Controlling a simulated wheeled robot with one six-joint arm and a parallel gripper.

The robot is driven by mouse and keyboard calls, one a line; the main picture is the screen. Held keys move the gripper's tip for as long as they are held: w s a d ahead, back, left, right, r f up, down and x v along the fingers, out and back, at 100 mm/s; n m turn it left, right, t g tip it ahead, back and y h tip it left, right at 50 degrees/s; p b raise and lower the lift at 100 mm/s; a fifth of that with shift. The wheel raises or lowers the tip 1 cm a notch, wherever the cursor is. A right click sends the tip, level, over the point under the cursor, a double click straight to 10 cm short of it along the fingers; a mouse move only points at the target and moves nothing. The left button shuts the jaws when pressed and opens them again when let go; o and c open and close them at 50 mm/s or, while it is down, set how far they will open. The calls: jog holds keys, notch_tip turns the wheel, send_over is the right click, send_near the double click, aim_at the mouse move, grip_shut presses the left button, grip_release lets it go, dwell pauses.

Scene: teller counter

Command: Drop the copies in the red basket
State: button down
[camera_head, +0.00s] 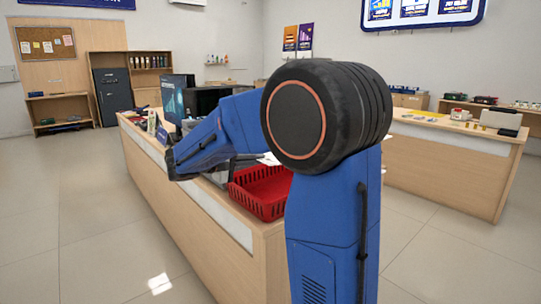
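The red basket (246,199) sits on the near end of the long wooden counter. Its right part is hidden behind my arm, and the part of its inside that shows looks empty. My blue arm reaches left over the counter from a large black joint and bends down just left of the basket. My gripper is not clearly made out at the arm's end, so I cannot tell whether it is open or shut. A small white patch (268,158) shows behind the basket, beside my arm; I cannot tell whether it is the copies.
The wooden counter (202,222) runs away to the back left, with monitors (178,98) on it. A second counter (450,163) with papers and small items stands at the right. Shelves and a dark cabinet (113,96) line the back wall. The tiled floor at left is clear.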

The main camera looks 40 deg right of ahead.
jog(key=shift+d+f, duration=0.15)
jog(key=shift+f, duration=1.1)
jog(key=shift+d+f, duration=0.1)
jog(key=shift+f, duration=1.15)
jog(key=c, duration=2)
grip_release()
jog(key=a+r, duration=0.1)
jog(key=a, duration=0.4)
jog(key=a+r, duration=0.1)
jog(key=a, duration=0.5)
jog(key=a+r, duration=0.1)
jog(key=a, duration=0.5)
jog(key=shift+s, duration=0.3)
